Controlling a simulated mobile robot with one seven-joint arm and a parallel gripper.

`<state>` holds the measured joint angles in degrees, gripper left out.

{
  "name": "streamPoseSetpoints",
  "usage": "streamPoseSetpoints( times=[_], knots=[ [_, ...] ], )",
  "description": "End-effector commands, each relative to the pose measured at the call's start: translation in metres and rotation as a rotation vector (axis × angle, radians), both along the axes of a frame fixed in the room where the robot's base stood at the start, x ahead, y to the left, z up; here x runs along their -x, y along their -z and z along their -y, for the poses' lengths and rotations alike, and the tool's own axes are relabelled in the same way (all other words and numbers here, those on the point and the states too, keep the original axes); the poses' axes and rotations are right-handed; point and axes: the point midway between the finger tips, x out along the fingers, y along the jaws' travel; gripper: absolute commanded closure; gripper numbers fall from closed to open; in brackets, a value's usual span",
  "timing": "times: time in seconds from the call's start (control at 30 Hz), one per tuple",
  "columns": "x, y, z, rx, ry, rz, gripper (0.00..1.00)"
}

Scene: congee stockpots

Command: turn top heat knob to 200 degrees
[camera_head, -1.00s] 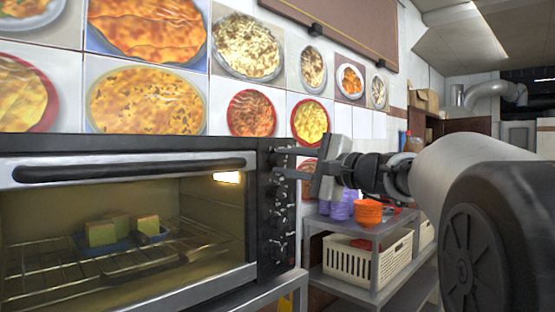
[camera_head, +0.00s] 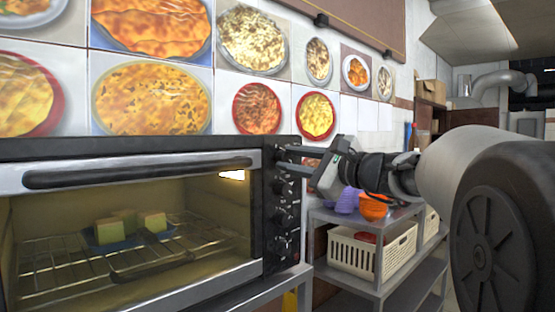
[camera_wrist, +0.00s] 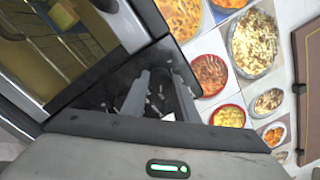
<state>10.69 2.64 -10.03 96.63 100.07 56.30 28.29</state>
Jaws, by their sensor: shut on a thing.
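The toaster oven (camera_head: 130,152) stands at the left with its control panel (camera_head: 270,235) on its right side. Several dark knobs run down the panel. My gripper (camera_head: 285,158) reaches in from the right, with its fingers at the top of the panel, shut on the top heat knob (camera_head: 280,154). The fingers hide most of that knob. In the wrist view my gripper (camera_wrist: 155,98) shows two grey fingers against the dark panel, and the picture is strongly tilted. The scale marks around the knob are too small to read.
Inside the oven, several pale blocks sit on a blue tray (camera_head: 118,240) on the wire rack. A grey shelf (camera_head: 330,214) at the right holds purple and orange bowls (camera_head: 372,206) and a cream basket (camera_head: 345,252). Pizza pictures cover the wall behind.

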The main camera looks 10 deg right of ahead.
Motion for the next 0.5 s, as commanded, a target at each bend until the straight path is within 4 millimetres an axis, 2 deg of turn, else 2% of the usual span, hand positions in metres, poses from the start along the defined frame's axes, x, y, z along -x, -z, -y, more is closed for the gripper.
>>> streamPoseSetpoints(
  times=[0.23, 0.27, 0.3, 0.37, 0.5],
  knots=[
    [0.0000, 0.0003, 0.0004, 0.000, 0.001, -0.001, 0.95],
    [0.0000, 0.0003, 0.0004, 0.000, 0.001, -0.001, 0.70],
    [-0.0001, 0.0003, 0.0004, 0.000, 0.001, -0.001, 0.63],
    [-0.0001, 0.0003, 0.0004, 0.001, 0.001, 0.000, 0.54],
    [-0.0001, 0.0003, 0.0003, 0.001, 0.001, 0.000, 0.54]
  ],
)
